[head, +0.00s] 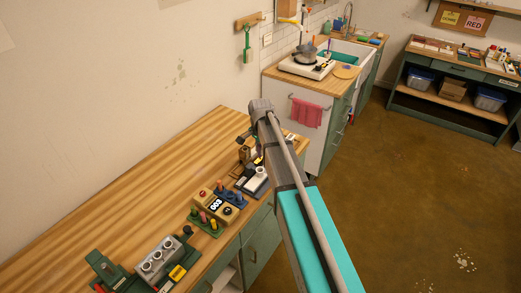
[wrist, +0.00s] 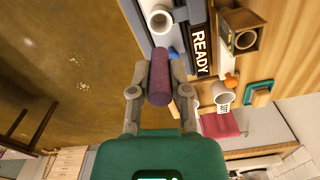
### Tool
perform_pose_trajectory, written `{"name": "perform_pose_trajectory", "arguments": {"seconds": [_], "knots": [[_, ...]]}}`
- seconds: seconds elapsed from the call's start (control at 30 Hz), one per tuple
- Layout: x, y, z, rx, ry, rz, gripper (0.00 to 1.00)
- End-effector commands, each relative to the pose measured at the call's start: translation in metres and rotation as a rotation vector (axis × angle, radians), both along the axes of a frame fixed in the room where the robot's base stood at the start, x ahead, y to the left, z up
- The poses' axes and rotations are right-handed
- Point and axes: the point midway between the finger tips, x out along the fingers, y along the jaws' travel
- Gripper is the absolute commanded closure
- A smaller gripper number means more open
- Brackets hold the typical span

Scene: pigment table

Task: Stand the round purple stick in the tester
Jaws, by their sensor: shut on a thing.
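The round purple stick (wrist: 159,72) is in my gripper (wrist: 159,91) in the wrist view, clamped between its two fingers. The stick's free end points toward the device with the READY display (wrist: 199,50), which looks like the tester. This device has a white round cup (wrist: 160,18) with an open top. The stick appears apart from the cup.
A beige box reading 003 (head: 215,204) with coloured pegs beside it stands left of the tester. A wooden holder (wrist: 240,36) and a white labelled cup (wrist: 222,94) are near the tester. The table's back left is clear.

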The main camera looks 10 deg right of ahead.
Motion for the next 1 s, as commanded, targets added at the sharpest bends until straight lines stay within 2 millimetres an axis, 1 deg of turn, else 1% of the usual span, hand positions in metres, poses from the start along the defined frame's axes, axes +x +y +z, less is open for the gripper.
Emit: {"name": "perform_pose_trajectory", "arguments": {"seconds": [1.0], "knots": [[0.000,0.001,-0.056,0.000,0.000,0.001,1.00]]}}
